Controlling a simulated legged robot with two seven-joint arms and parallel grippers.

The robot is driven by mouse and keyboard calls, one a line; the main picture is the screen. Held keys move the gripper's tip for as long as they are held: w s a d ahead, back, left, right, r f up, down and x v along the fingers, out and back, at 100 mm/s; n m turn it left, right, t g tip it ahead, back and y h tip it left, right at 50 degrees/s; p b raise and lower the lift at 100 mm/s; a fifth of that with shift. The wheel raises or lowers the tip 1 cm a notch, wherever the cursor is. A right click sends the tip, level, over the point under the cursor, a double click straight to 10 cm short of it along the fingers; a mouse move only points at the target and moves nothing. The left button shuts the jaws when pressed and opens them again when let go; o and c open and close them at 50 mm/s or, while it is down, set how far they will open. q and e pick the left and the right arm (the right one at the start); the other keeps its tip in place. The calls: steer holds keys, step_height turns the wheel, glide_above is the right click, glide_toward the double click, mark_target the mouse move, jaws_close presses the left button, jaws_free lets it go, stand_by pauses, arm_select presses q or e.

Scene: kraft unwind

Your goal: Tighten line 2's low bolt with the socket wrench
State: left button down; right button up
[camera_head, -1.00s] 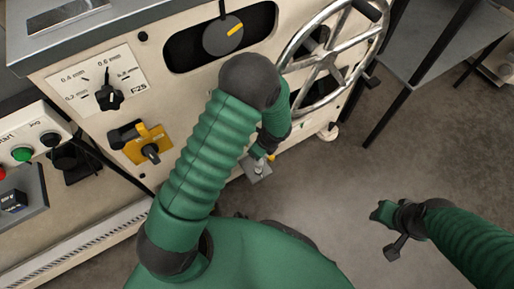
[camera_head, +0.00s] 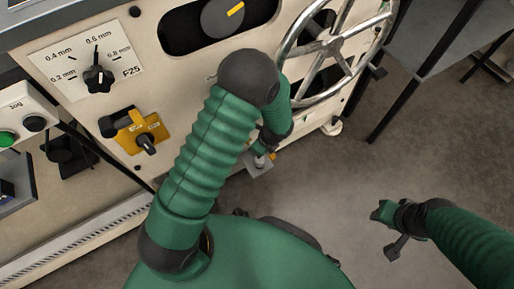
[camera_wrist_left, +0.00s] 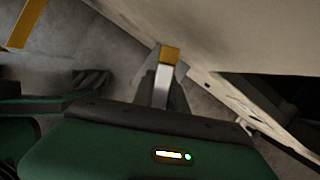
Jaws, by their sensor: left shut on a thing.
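My left gripper (camera_head: 262,160) is low in front of the cream machine's panel, partly hidden by its own arm in the head view. In the left wrist view its grey fingers (camera_wrist_left: 163,92) are shut around a silver bar with an orange-yellow end (camera_wrist_left: 170,54), which looks like part of the socket wrench. A small yellow bit also shows beside the gripper in the head view. I cannot make out the low bolt or a socket seated on it. My right gripper (camera_head: 384,226) hangs over the floor at the right; its finger opening is unclear.
The machine's panel (camera_head: 183,85) carries a dial (camera_head: 98,79), a yellow switch (camera_head: 143,136) and a large metal handwheel (camera_head: 333,45). A grey table (camera_head: 430,35) with black legs stands at upper right. Floor (camera_head: 345,190) is clear around my right gripper.

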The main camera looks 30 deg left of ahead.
arm_select(q)
steer(key=shift+f+p, duration=0.35)
steer(key=shift+f, duration=0.4)
stand_by(1.7)
